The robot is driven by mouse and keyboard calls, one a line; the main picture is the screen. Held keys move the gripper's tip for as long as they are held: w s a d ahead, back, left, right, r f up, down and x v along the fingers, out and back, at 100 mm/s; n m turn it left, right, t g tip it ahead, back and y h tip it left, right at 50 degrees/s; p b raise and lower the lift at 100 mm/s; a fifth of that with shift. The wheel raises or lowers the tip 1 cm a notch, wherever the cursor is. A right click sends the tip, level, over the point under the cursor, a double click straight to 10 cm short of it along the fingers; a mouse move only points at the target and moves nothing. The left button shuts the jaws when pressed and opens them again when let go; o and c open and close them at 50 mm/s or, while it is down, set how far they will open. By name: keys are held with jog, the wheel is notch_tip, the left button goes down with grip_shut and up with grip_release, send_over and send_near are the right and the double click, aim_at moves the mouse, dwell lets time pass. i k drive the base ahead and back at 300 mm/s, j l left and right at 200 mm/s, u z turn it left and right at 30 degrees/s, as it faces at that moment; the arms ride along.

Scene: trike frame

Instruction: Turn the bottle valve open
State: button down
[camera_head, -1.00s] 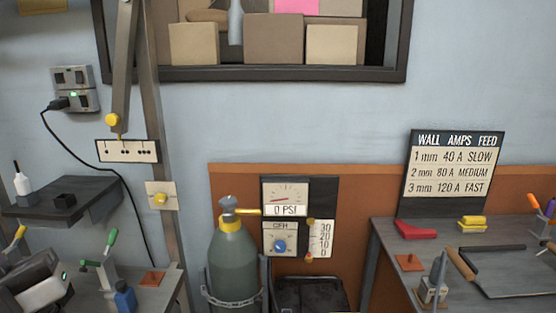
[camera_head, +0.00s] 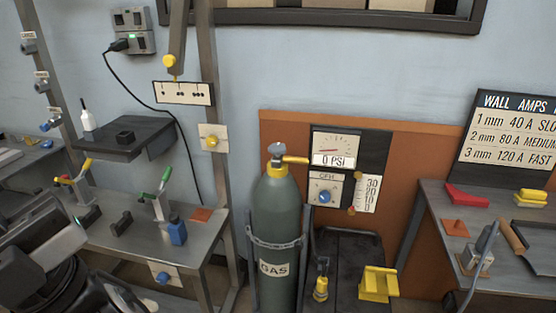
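A dark green gas bottle (camera_head: 275,215) with a "GAS" label stands upright, held by a chain against the orange wall panel. Its grey valve knob (camera_head: 277,150) sits on top above a yellow collar, with a yellow outlet leading right to the gauge panel. The gauge (camera_head: 336,146) reads 0 PSI. Below it is a CFH dial with a blue knob (camera_head: 324,196). Dark parts of my arm show at the lower left, well apart from the bottle. My gripper's fingers cannot be made out.
A grey bench (camera_head: 140,245) with green- and yellow-handled clamps stands left of the bottle. A metal post (camera_head: 208,90) rises behind it. A dark cart (camera_head: 345,255) with yellow items stands right of the bottle, and another bench (camera_head: 500,270) is at the far right.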

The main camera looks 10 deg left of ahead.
aim_at(276, 148)
jog(key=i+l, duration=0.15)
jog(key=i, duration=0.35)
jog(key=i+l, duration=0.15)
jog(key=i, duration=0.35)
